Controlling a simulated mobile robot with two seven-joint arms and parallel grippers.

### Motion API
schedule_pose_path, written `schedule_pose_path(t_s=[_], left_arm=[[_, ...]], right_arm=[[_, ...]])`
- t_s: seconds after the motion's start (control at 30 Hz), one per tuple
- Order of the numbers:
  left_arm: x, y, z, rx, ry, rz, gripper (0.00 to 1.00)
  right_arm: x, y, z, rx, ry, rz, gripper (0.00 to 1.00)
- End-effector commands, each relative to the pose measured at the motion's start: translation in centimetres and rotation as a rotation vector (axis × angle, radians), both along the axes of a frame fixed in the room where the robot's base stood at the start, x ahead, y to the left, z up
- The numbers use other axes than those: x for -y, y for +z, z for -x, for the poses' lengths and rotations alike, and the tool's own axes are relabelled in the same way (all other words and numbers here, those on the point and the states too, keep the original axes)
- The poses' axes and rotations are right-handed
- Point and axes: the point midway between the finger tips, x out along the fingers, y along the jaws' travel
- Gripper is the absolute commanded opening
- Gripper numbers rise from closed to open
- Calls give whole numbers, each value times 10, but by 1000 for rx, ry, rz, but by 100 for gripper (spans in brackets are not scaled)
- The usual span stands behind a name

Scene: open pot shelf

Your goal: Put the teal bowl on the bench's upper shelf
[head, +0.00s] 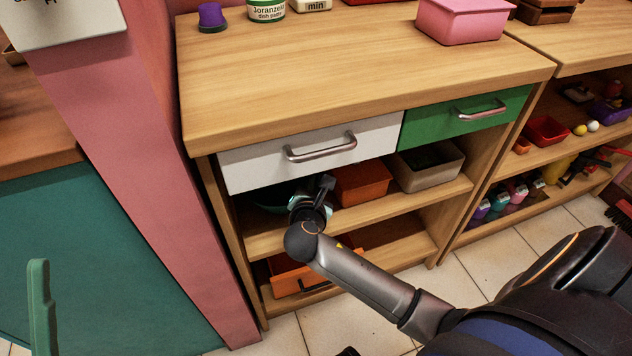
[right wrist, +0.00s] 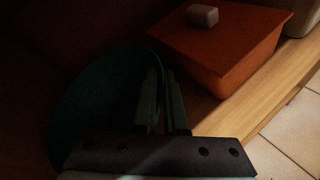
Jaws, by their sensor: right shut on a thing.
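The teal bowl (head: 268,207) shows partly in the head view, dark under the white drawer at the left end of the bench's upper shelf (head: 420,202). In the right wrist view the bowl (right wrist: 88,105) is a dark round shape left of the fingers. My right gripper (head: 305,198) reaches into this shelf space from the front. In the right wrist view its fingers (right wrist: 163,108) are close together at the bowl's right edge, shut on its rim. Shadow hides whether the bowl touches the shelf board. My left gripper is not in view.
An orange lidded box (head: 361,183) stands just right of the gripper, and a beige bin (head: 430,167) beyond it. The white drawer (head: 310,152) hangs close above. An orange crate (head: 290,280) is on the lower shelf. A pink post (head: 150,170) flanks the bench's left side.

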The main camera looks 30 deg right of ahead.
Motion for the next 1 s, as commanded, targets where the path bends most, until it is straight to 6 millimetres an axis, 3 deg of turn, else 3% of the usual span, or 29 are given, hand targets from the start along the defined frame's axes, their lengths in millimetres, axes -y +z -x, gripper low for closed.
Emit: schedule_pose_path(t_s=[0.03, 0.1, 0.33, 0.67, 1.0], left_arm=[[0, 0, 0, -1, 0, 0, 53], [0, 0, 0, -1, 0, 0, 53], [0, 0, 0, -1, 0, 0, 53], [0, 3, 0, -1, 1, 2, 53], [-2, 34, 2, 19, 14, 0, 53]], right_arm=[[0, 1, 0, 3, 0, -1, 0], [0, 0, 0, -1, 0, -1, 15], [0, 0, 0, 0, 0, 0, 40], [-3, 2, 4, -1, 1, -1, 40], [-41, 27, 51, -3, 1, -3, 40]])
